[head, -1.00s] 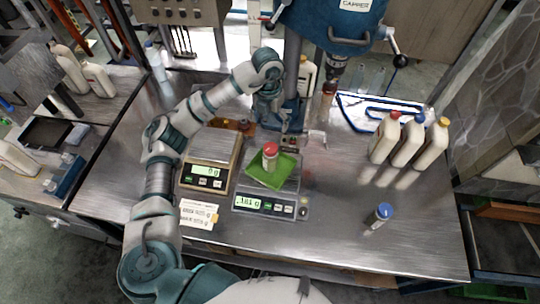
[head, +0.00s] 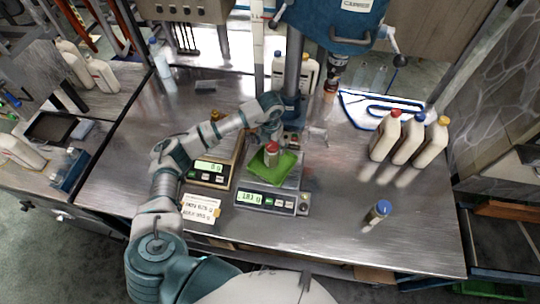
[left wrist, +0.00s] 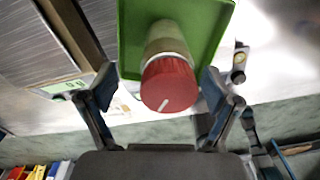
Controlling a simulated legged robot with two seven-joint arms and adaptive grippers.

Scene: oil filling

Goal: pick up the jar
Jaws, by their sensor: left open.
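A small jar with a red lid (head: 271,149) stands on a green tray (head: 284,168) on the right-hand scale (head: 264,199), whose display is lit. My left gripper (head: 268,136) is just behind and above the jar. In the left wrist view the jar's red lid (left wrist: 168,84) shows between the two spread fingers of my left gripper (left wrist: 157,95), with gaps on both sides. The green tray (left wrist: 130,40) lies beyond it. A second jar with a blue lid (head: 380,211) stands alone at the right. My right gripper is not in view.
A second scale (head: 210,170) stands to the left, with a paper label (head: 201,208) in front. White bottles (head: 432,145) stand at the right beside a blue-edged tray (head: 350,112). A blue machine (head: 330,30) rises behind.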

